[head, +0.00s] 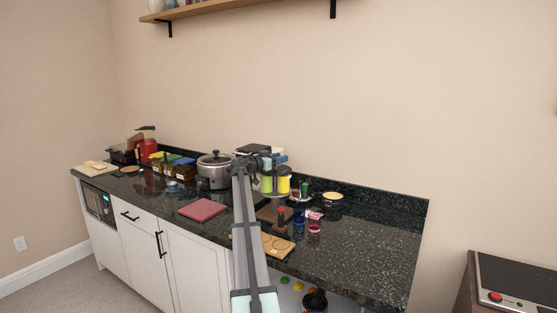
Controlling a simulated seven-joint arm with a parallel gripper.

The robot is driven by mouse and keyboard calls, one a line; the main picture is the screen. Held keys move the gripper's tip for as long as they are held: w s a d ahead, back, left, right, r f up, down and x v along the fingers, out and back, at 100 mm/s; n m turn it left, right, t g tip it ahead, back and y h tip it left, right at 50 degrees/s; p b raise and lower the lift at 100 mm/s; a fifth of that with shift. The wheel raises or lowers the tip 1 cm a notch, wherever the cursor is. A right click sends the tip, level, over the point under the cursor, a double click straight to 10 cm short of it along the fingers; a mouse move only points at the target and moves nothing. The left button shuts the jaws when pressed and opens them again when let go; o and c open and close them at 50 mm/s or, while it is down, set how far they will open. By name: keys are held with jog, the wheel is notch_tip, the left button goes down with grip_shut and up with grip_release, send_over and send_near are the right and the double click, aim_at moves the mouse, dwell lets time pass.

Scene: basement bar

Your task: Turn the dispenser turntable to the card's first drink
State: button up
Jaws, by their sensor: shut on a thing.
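The dispenser turntable (283,184) stands on the dark counter right of the steel pot, with yellow and green drink containers showing on its near side. My arm reaches over the counter to it, and my gripper (267,162) is at its upper part. The gripper appears shut on part of the dispenser, though the fingertips are small and partly hidden. The far side of the turntable is hidden. I cannot make out a drink card for certain or read one.
A steel pot (215,168) stands close left of the dispenser. A red mat (202,210) lies in front of it. A wooden board (275,246) lies at the front edge, with red and blue cups (314,222) near it. The right end of the counter (375,255) is clear.

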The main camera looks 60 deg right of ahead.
grip_shut()
jog(key=shift+t, duration=0.3)
jog(key=shift+n+t+h, duration=0.3)
jog(key=shift+n+t, duration=0.4)
jog(key=n+t, duration=0.1)
jog(key=t, duration=0.1)
jog(key=n+t, duration=0.1)
jog(key=t, duration=0.1)
jog(key=shift+w+n, duration=0.15)
jog(key=shift+n, duration=0.15)
jog(key=shift+w+n+t, duration=0.2)
jog(key=shift+n+t, duration=0.5)
jog(key=shift+t, duration=0.4)
jog(key=shift+w+n+t, duration=0.2)
jog(key=shift+n+t, duration=0.5)
jog(key=shift+t, duration=0.4)
jog(key=shift+w+n+t+y, duration=0.15)
jog(key=shift+n+t+y, duration=0.45)
jog(key=shift+t, duration=0.3)
